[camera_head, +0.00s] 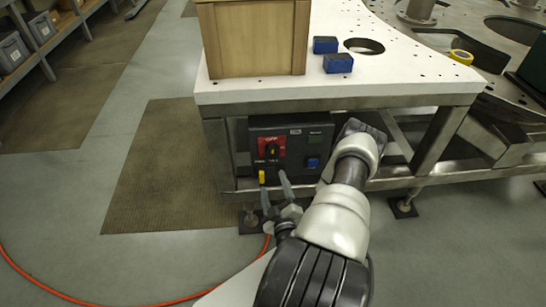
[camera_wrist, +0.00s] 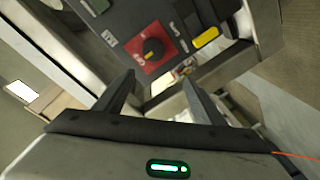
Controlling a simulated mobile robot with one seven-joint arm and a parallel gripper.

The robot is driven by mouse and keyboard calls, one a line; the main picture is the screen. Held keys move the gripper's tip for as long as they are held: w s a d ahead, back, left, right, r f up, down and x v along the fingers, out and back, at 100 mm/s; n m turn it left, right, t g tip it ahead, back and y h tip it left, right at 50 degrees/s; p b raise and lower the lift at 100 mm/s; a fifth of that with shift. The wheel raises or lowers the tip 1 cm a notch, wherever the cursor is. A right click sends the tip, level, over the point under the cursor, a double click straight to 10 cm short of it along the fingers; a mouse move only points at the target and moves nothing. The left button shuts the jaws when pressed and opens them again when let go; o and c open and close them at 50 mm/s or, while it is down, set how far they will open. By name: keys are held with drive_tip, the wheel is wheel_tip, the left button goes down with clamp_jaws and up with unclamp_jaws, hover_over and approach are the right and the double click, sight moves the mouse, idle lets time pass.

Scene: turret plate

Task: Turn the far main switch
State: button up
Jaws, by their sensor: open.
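The main switch (camera_head: 271,147) is a dark rotary knob on a square red plate, on the left of a dark control panel (camera_head: 300,171) under the white table top. In the wrist view the switch (camera_wrist: 153,48) is upper centre, with lettering around its plate. My gripper (camera_head: 275,183) is open and empty, just below the switch in the head view. In the wrist view my gripper (camera_wrist: 158,78) has its two fingers apart, pointing towards the panel, with the switch beyond the tips. The fingers do not appear to touch the knob. No other main switch is clearly seen.
A yellow part (camera_head: 262,176) hangs at the panel's lower left. A steel frame leg (camera_head: 218,150) stands left of the panel. A wooden box (camera_head: 254,38) and two blue blocks (camera_head: 338,63) rest on the table top. An orange cable (camera_head: 60,293) lies on the floor.

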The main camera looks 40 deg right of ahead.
sight(272, 154)
drive_tip(key=shift+m+h, duration=0.6)
drive_tip(key=shift+h, duration=0.3)
drive_tip(key=x, duration=0.5)
drive_tip(key=b+x, duration=0.1)
drive_tip(key=x, duration=0.4)
drive_tip(key=d+f+b+x, duration=0.1)
drive_tip(key=x, duration=0.3)
drive_tip(key=shift+d, duration=0.3)
drive_tip(key=c, duration=1.1)
drive_tip(key=shift+o, duration=0.2)
